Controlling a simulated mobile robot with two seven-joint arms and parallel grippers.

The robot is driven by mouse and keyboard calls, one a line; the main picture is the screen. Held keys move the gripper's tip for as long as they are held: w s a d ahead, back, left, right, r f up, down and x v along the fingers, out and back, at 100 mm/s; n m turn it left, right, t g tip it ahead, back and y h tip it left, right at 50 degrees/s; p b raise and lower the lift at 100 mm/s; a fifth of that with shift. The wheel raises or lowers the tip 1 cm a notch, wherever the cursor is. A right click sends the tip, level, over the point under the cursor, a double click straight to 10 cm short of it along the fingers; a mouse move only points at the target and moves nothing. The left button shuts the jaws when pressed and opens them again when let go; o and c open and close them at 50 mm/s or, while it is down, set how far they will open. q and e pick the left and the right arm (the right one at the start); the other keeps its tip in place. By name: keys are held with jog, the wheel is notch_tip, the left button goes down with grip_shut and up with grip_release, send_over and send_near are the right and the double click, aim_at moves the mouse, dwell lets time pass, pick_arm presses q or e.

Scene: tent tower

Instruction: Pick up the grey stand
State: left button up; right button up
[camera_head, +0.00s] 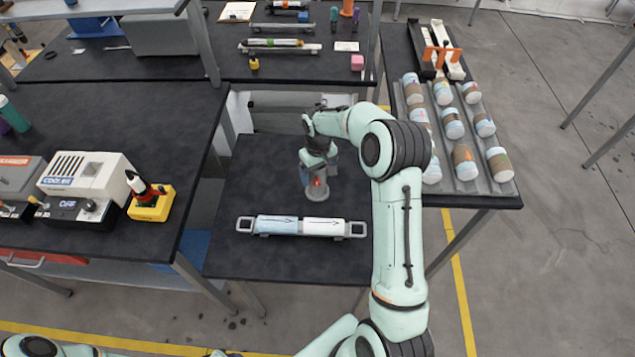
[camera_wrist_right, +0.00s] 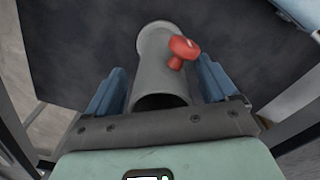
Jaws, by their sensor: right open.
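The grey stand (camera_head: 317,192) is an upright grey cylinder with a wider round base and a red knob on its side. It stands on the middle dark table, behind the grey rack. My right gripper (camera_head: 319,166) is over it, pointing down, and hides its upper part in the head view. In the right wrist view, the grey stand (camera_wrist_right: 160,80) lies between the two blue fingers of my right gripper (camera_wrist_right: 160,92). The fingers are apart, one on each side; whether either touches it I cannot tell. My left gripper is not in view.
A grey rack (camera_head: 357,229) holding light tubes lies in front of the stand. A white device (camera_head: 88,172) and a yellow holder (camera_head: 150,205) stand on the left table. A tray with several cylinders (camera_head: 497,192) is at the right.

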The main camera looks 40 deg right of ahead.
jog(key=shift+w+f, duration=0.1)
jog(key=shift+f, duration=0.55)
jog(key=c, duration=1.5)
jog(key=shift+o, duration=0.2)
jog(key=shift+r, duration=0.1)
